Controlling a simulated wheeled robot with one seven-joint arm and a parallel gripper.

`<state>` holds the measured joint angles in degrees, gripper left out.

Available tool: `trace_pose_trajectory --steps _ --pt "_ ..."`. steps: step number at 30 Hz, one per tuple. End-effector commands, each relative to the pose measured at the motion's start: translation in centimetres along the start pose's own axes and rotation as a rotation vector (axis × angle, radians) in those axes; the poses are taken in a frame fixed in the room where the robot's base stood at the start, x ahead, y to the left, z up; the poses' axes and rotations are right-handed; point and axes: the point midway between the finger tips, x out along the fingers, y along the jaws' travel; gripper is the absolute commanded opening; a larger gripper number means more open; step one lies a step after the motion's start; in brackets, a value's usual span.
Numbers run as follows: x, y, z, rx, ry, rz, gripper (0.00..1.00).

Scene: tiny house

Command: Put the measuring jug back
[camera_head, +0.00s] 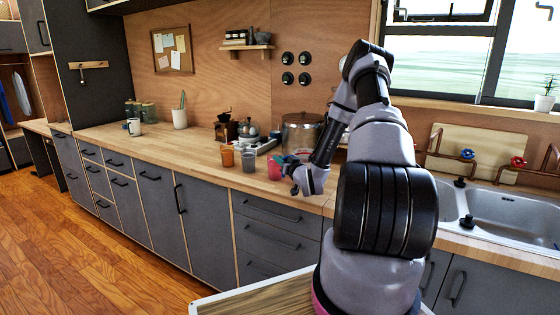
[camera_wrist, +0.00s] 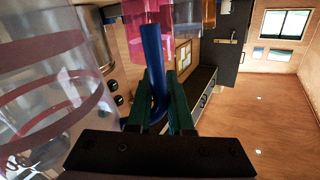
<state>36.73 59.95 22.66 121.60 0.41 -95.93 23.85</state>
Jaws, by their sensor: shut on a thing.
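In the wrist view, the measuring jug (camera_wrist: 50,65) is a large clear vessel with reddish bands, filling the left side and cut off by the frame. A blue curved handle (camera_wrist: 153,62) stands between the green fingers of my gripper (camera_wrist: 163,82), which is shut on it. Where the handle joins the jug is not clear. In the head view, my gripper (camera_head: 297,180) is over the front edge of the wooden counter (camera_head: 205,160), and the jug is hard to make out there.
An orange cup (camera_head: 227,156), a grey-blue cup (camera_head: 248,160) and a pink cup (camera_head: 274,168) stand near my gripper. A large pot (camera_head: 301,133) and a coffee grinder (camera_head: 225,128) stand behind. The counter's left stretch is mostly clear. A sink (camera_head: 510,210) is at right.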

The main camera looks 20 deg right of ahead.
Motion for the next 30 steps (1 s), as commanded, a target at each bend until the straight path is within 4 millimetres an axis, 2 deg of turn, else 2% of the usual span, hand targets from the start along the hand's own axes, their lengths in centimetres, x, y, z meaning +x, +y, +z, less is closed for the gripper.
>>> trace_pose_trajectory --steps 6,7,9,20,25,30 --pt "0.0 0.0 0.1 0.0 0.0 0.0 0.0" --pt "0.0 0.0 0.1 0.0 0.0 0.0 0.26" --pt "0.0 0.0 0.1 0.0 0.0 0.0 0.49" --pt "0.0 0.0 -0.1 0.0 0.0 0.0 0.49" --pt "-2.3 0.1 0.0 0.002 -0.002 0.003 0.49" --pt "-6.1 0.2 0.0 0.004 -0.004 0.005 0.49"
